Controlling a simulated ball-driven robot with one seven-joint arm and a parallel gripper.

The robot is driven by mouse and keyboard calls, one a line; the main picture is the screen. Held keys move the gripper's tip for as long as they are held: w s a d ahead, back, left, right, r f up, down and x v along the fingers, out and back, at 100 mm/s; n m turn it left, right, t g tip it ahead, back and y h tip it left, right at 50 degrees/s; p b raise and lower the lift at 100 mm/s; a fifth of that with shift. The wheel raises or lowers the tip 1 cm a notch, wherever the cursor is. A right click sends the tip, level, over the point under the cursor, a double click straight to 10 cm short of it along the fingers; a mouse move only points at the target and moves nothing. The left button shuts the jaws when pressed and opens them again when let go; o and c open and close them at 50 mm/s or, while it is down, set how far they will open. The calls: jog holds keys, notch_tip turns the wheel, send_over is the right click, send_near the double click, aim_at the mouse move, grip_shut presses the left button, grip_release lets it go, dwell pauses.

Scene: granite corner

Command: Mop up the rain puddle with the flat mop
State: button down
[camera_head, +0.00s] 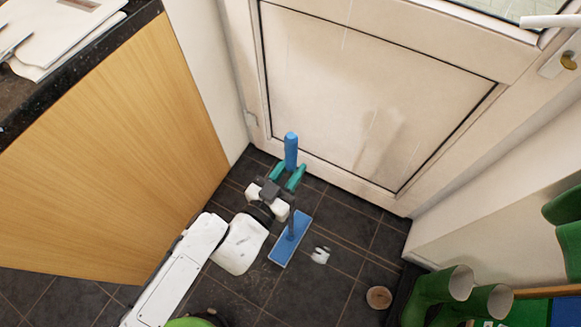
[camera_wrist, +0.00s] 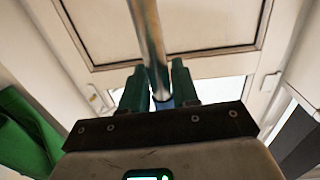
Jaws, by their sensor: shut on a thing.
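The flat mop has a blue rectangular head (camera_head: 282,250) lying on the dark tiles, a grey pole and a blue grip (camera_head: 291,148) at its top. My gripper (camera_head: 287,175) has its teal fingers shut on the mop's handle, just below the top of the blue grip. In the wrist view my gripper (camera_wrist: 159,88) has the metal pole (camera_wrist: 148,40) running between its fingers.
A closed white door (camera_head: 360,90) stands behind the mop. A wooden cabinet (camera_head: 120,160) is at left. Green boots (camera_head: 440,290) stand at right on a dark tray or mat, with a small round terracotta dish (camera_head: 379,297) beside them.

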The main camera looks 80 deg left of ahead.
jog(key=shift+f+b, duration=0.4)
jog(key=shift+w+d, duration=0.1)
